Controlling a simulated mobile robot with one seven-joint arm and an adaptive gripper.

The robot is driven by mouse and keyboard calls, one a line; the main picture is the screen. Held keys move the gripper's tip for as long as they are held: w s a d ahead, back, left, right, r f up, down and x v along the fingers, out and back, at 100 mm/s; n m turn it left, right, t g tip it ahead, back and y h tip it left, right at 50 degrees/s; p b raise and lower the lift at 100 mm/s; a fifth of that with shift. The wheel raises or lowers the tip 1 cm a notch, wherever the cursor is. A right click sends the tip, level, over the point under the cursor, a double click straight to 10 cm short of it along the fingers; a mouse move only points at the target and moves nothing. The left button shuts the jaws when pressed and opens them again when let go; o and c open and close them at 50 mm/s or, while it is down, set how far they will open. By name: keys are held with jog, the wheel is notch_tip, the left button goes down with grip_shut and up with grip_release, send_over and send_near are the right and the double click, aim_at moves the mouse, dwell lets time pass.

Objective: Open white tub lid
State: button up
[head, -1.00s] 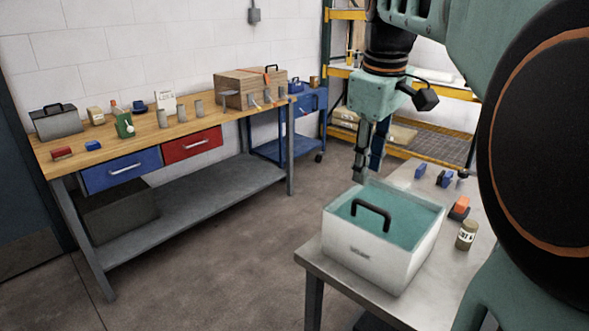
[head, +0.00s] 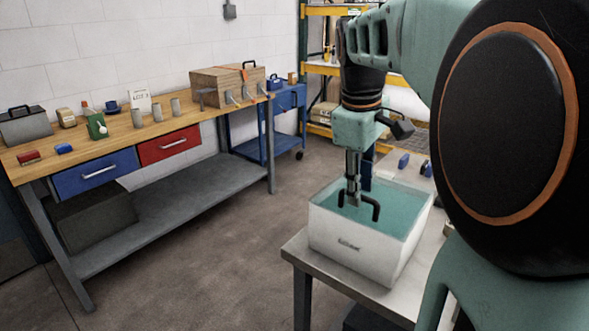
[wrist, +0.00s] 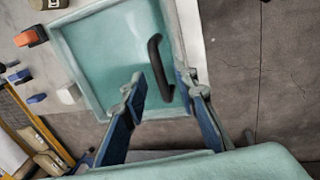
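The white tub (head: 345,245) stands on the grey table's near corner, with teal showing inside its white rim. The teal lid surface (head: 400,207) carries a black loop handle (head: 376,208), which also shows in the wrist view (wrist: 158,70). My gripper (head: 352,200) points down over the tub at the handle's left end and partly hides it. In the wrist view my gripper (wrist: 163,84) has its fingers apart, one on each side of the handle's lower end. Neither finger clearly touches the handle, and I cannot tell their exact height against it.
The grey table (head: 300,255) has small blue items (head: 404,160) behind the tub. An orange item (wrist: 31,37) lies beside the tub in the wrist view. A wooden workbench (head: 110,148) with drawers stands at the left. Open floor lies between bench and table.

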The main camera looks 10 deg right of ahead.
jog(key=shift+f, duration=0.2)
grip_shut()
jog(key=shift+r, duration=0.2)
